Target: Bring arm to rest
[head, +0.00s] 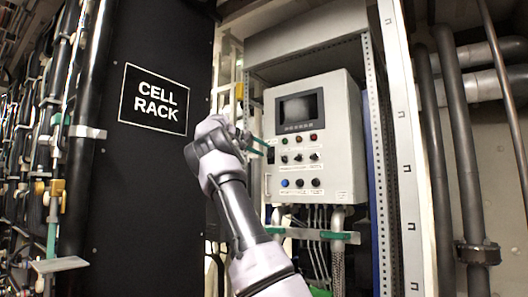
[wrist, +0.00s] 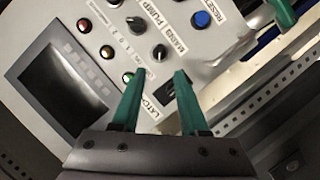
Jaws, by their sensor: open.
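My arm (head: 235,205) reaches up from the bottom of the head view toward the grey control box. My gripper (head: 262,145) is at the box's left front edge, with green fingers apart. In the wrist view my gripper (wrist: 158,75) is open, with nothing seen between the fingers. The control box (head: 338,170) has a dark screen (head: 299,107), several knobs and coloured buttons. A black switch (wrist: 172,88) beside a partly hidden label lies just past the fingertips. Contact cannot be told.
A black panel marked CELL RACK (head: 155,98) stands left of my arm. A perforated metal upright (head: 378,150) borders the box on the right, with dark pipes (head: 462,160) beyond. Cables (head: 318,255) hang below the box. A blue button (wrist: 203,19) shows in the wrist view.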

